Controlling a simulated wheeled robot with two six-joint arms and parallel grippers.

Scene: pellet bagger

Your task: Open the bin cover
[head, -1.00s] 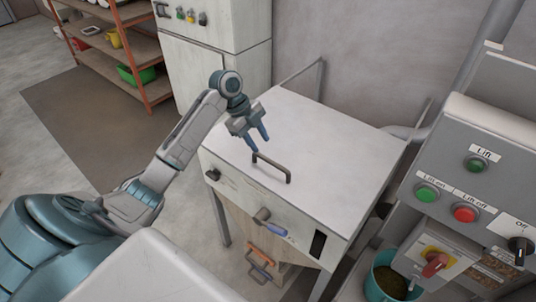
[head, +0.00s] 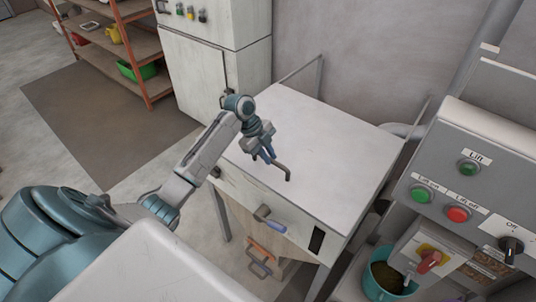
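The bin cover (head: 330,135) is a flat pale grey lid lying level on top of the bin, and it looks closed. Its dark bar handle (head: 284,169) stands near the front edge; the handle's left part is hidden by my gripper. My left gripper (head: 267,157) reaches down over that part, its blue fingers close together at the bar. I cannot tell whether they are shut on it or only around it. My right gripper is not in view.
The bin front has a lever with a blue grip (head: 270,221) and an orange handle (head: 260,262) below. A control panel (head: 440,170) with buttons stands at right, above a teal bucket (head: 388,276). A white cabinet (head: 205,75) stands behind left.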

